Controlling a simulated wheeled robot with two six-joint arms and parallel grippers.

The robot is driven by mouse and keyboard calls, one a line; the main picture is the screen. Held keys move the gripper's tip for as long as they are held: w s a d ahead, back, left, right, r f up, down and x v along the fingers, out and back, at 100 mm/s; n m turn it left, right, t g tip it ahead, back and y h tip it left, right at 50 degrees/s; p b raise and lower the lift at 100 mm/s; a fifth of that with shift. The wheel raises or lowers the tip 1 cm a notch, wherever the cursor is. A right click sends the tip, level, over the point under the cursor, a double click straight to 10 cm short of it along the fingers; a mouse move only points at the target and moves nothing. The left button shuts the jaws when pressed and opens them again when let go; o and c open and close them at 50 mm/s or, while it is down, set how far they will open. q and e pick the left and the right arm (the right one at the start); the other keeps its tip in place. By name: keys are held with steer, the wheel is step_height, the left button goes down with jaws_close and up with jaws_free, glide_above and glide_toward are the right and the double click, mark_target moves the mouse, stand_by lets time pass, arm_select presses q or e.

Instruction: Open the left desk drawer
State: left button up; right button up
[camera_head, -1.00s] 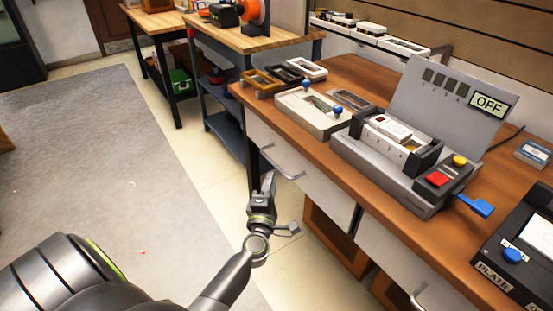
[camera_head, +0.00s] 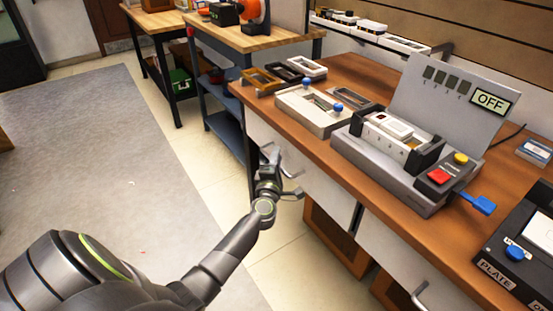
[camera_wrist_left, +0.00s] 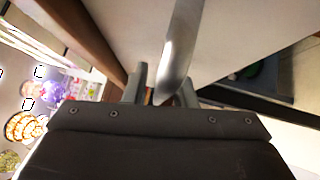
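The left desk drawer has a white front (camera_head: 318,187) below the wooden desktop and looks flush with the desk. Its metal bar handle (camera_wrist_left: 180,45) shows in the left wrist view, running down between the two fingers. My left gripper (camera_head: 269,160) is at this handle in the head view and hides part of it. In the left wrist view the fingers of my left gripper (camera_wrist_left: 162,88) stand apart, with the handle between them, nearer the right finger. Whether a finger touches the handle I cannot tell. My right gripper is in no view.
The wooden desktop (camera_head: 372,182) carries a grey device with an OFF display (camera_head: 490,102) and a white tray (camera_head: 311,112). Another drawer handle (camera_head: 420,296) is at the lower right. A blue-grey workbench (camera_head: 225,128) stands behind.

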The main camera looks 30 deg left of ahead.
arm_select(q)
jaws_close()
steer(key=shift+s, duration=0.15)
